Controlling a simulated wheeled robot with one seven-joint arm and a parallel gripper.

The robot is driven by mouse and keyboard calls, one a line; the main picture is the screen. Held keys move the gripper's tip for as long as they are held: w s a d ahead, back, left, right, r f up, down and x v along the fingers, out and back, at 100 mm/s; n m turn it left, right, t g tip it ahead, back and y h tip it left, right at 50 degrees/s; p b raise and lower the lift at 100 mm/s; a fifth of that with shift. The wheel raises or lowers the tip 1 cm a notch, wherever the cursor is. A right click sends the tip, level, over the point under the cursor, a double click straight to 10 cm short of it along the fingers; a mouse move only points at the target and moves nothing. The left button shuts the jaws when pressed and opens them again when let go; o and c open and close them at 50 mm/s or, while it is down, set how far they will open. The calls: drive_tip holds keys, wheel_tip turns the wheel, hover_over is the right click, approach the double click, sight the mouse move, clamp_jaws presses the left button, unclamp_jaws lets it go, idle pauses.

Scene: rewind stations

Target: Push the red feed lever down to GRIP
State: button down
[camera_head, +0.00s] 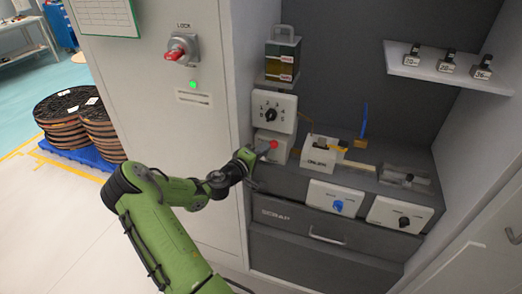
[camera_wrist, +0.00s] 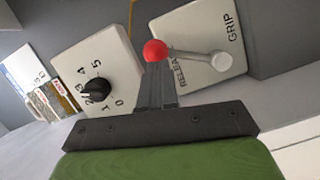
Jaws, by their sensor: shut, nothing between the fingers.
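The red feed lever has a round red knob (camera_head: 273,145) on the small pale panel at the left of the cabinet. In the wrist view the knob (camera_wrist: 155,50) is on a metal rod from a white pivot (camera_wrist: 221,61). The rod points toward the dial panel, on the RELEASE side and away from GRIP. RELEASE is partly covered by the rod. The word GRIP (camera_wrist: 236,36) is readable. My gripper (camera_head: 257,153) is shut and empty. In the wrist view its fingertips (camera_wrist: 156,66) are just at the knob; I cannot tell whether they touch it.
A numbered dial panel (camera_head: 274,111) sits directly above the lever panel. A white block (camera_head: 318,157) and a blue upright lever (camera_head: 363,120) are to the right. The SCRAP drawer (camera_head: 280,213) is below.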

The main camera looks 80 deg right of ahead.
drive_tip(key=s+f+m+t+y+b, duration=0.1)
drive_tip(key=s+f+m+t+b, duration=0.2)
drive_tip(key=s+f+m+b, duration=0.2)
drive_tip(key=m+b, duration=0.3)
drive_tip(key=b, duration=0.4)
drive_tip(key=shift+s+a+m, duration=0.3)
drive_tip(key=shift+b, duration=0.3)
